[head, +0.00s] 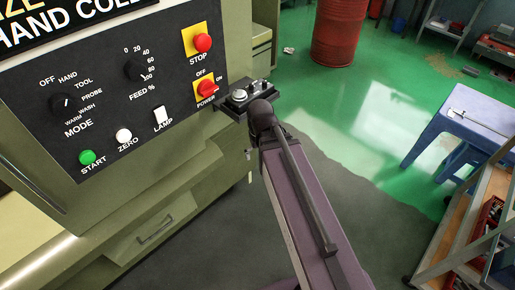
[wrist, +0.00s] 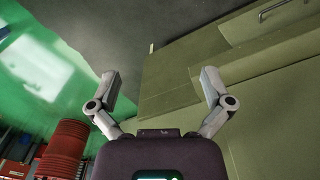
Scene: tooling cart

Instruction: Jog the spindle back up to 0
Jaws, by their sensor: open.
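The machine's control panel (head: 115,118) fills the upper left of the head view. It carries a black MODE knob (head: 63,103), a black FEED % knob (head: 135,70), a green START button (head: 87,157), a white ZERO button (head: 124,135) and a white LAMP switch (head: 160,115). A small black unit with round silver parts (head: 240,96) sits at the panel's right edge, beside my arm; its function is unclear. No spindle or position readout is recognisable. In the wrist view my gripper (wrist: 160,76) is open and empty, its two silver fingers wide apart, over the floor and machine base.
A red STOP button (head: 202,43) and red POWER switch (head: 207,89) are on the panel's right. A red drum (head: 338,33) stands behind on green floor. A blue stool (head: 465,127) and a cart (head: 460,232) with tools are at the right. Floor between is clear.

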